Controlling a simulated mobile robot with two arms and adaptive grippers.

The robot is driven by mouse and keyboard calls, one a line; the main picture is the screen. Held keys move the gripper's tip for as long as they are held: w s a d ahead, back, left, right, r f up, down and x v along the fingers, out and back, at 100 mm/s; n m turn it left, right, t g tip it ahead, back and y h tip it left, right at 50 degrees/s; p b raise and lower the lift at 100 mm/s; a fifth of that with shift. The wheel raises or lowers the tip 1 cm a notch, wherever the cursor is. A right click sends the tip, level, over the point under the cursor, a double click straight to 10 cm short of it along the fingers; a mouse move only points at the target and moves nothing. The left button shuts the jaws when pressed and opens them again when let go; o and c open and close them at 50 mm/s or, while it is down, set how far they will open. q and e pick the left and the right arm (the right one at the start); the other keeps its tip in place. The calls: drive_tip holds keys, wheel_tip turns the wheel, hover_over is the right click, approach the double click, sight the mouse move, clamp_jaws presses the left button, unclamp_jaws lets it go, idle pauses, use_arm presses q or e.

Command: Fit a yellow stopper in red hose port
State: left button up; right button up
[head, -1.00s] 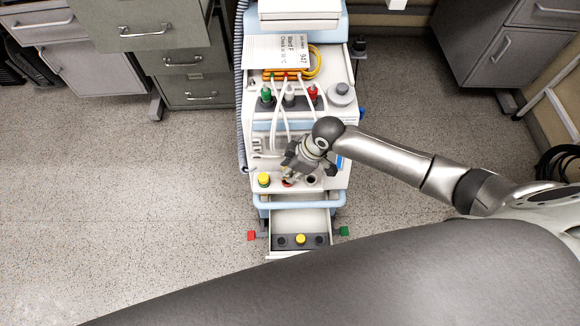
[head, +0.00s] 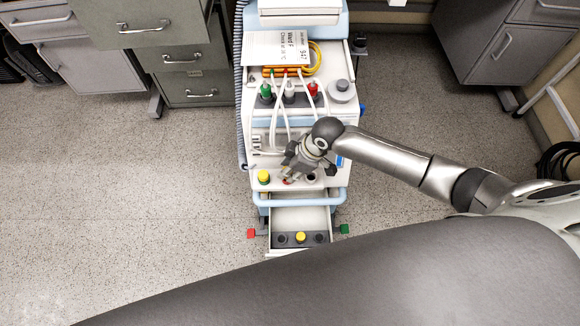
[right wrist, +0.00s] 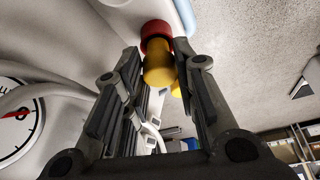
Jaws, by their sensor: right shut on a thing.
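My right gripper (head: 291,174) is over the front of the white cart top, shut on a yellow stopper (right wrist: 158,66). In the right wrist view the gripper (right wrist: 157,58) has the stopper between its fingertips. The stopper's far end meets the red hose port (right wrist: 156,33); I cannot tell how deep it sits. In the head view the red port (head: 286,181) shows only partly beneath the fingers. Another yellow stopper (head: 263,176) sits on a green port to the left. A third yellow stopper (head: 300,237) stands in the open drawer. My left gripper is not in view.
A dark port (head: 311,178) lies right of the red one. The drawer (head: 301,217) is open below a pale blue handle (head: 300,200). White hoses (head: 274,125) and red, white and green connectors stand behind. Grey cabinets (head: 190,60) are at the back left; the left floor is clear.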

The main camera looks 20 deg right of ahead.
drive_tip(key=shift+f+b, duration=0.4)
drive_tip(key=shift+f, duration=0.5)
drive_tip(key=o, duration=0.8)
drive_tip(key=shift+r, duration=0.1)
drive_tip(key=shift+d+r, duration=0.15)
drive_tip(key=shift+r, duration=0.1)
drive_tip(key=v, duration=1.1)
drive_tip(key=shift+s+r, duration=0.1)
drive_tip(key=shift+s, duration=0.05)
